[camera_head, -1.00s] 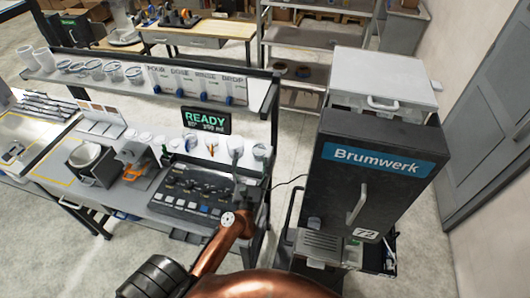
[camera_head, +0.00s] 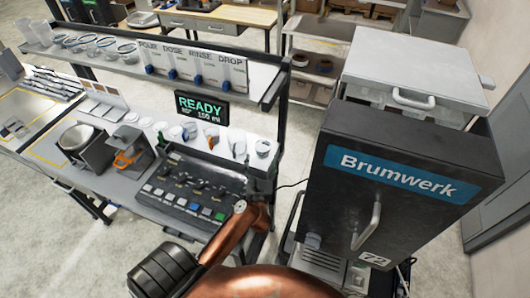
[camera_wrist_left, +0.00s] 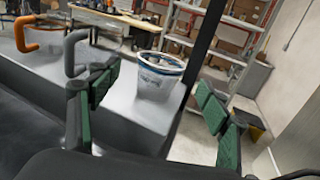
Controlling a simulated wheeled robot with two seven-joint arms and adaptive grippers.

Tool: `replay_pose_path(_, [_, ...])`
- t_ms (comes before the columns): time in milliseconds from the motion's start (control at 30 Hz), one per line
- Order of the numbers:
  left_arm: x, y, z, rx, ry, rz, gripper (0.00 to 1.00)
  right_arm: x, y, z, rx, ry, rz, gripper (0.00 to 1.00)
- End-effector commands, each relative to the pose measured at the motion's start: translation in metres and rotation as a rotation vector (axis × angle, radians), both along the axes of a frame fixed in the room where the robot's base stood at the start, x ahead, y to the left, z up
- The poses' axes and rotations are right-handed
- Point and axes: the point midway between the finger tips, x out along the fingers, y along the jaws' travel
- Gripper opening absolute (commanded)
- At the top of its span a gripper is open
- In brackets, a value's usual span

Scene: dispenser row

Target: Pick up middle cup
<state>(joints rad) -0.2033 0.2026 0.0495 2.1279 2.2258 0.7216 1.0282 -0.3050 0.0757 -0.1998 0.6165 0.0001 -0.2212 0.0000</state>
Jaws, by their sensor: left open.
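A row of small pale cups stands on the ledge behind the button panel. They include a cup with something orange in it (camera_head: 211,137), a cup with a grey hook (camera_head: 238,147) and a cup at the right end (camera_head: 263,148). In the left wrist view a clear cup with a blue rim (camera_wrist_left: 158,75) stands upright on the ledge, framed between my left gripper's (camera_wrist_left: 155,82) green-padded fingers. The fingers are open and empty. An orange hook (camera_wrist_left: 37,32) and a grey hook (camera_wrist_left: 76,50) show to its left. My left gripper (camera_head: 254,186) is small and dark in the head view. My right gripper is not visible.
The button panel (camera_head: 190,190) is in front of the cups. A READY display (camera_head: 201,107) stands behind them, under a shelf with dispensers (camera_head: 187,66). A dark post (camera_wrist_left: 205,35) rises right of the blue-rimmed cup. The black Brumwerk machine (camera_head: 400,200) stands at the right.

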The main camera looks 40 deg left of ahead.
Motion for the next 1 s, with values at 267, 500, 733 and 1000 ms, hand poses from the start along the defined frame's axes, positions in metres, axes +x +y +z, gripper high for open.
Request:
replay_pose_path(267, [0.026,0.015,0.003,0.001,-0.002,-0.005,0.71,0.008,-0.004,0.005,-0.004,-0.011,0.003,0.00])
replay_pose_path(500, [0.053,0.038,0.002,0.003,-0.001,-0.003,0.71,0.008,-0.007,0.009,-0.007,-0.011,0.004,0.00])
replay_pose_path(733, [0.060,0.044,0.001,0.001,-0.001,-0.001,0.71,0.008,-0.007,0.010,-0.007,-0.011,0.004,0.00])
replay_pose_path(1000, [0.059,0.044,0.000,0.001,-0.001,0.000,0.61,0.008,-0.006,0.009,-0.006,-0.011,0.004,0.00])
